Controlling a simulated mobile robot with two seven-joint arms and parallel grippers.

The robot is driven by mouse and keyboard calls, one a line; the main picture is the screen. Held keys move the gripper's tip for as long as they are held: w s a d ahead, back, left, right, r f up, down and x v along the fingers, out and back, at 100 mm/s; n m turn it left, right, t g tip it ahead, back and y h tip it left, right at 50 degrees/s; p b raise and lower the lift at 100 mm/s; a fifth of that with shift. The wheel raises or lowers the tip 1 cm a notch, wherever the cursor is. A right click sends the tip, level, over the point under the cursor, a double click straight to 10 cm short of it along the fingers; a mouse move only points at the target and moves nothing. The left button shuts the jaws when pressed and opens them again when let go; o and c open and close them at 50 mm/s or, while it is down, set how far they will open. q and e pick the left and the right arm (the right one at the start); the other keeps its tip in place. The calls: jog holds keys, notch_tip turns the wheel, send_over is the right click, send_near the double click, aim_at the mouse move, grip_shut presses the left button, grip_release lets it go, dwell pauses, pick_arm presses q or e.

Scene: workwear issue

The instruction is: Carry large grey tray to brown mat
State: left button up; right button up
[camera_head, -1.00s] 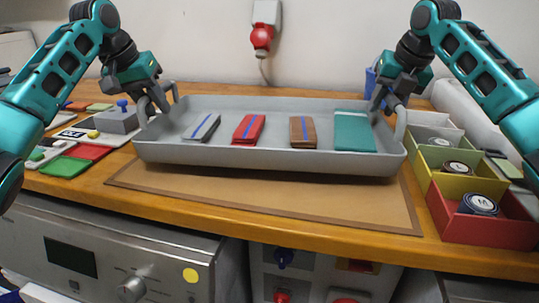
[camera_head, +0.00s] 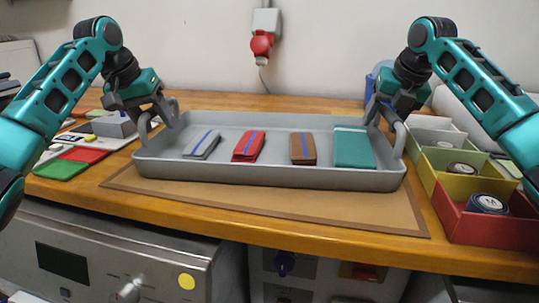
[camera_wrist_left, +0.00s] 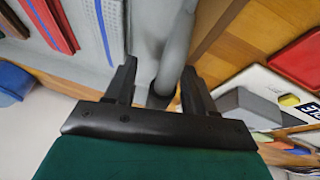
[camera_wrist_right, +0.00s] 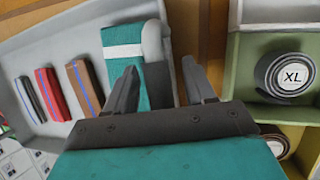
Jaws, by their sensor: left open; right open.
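The large grey tray (camera_head: 270,176) is level over the brown mat (camera_head: 290,208) and looks to rest on it. The mat's front strip and left corner show; its rear is hidden under the tray. The tray holds a grey folded item (camera_head: 202,144), a red one (camera_head: 249,146), a brown one (camera_head: 303,148) and a larger teal one (camera_head: 353,148). My left gripper (camera_head: 150,112) is open at the tray's left handle, which passes between its fingers in the left wrist view (camera_wrist_left: 160,88). My right gripper (camera_head: 388,108) is open at the right handle (camera_head: 399,138).
Right of the tray stand a red bin (camera_head: 480,228), an olive-yellow bin (camera_head: 446,183) and further bins, with rolled belts inside. On the left lie red and green pieces (camera_head: 61,169) and a grey block (camera_head: 114,126) on a white board. The counter's front edge is close to the mat.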

jog(key=shift+r, duration=0.1)
pick_arm(q)
jog(key=v, duration=1.2)
pick_arm(e)
jog(key=v, duration=1.2)
pick_arm(q)
jog(key=shift+a, duration=0.1)
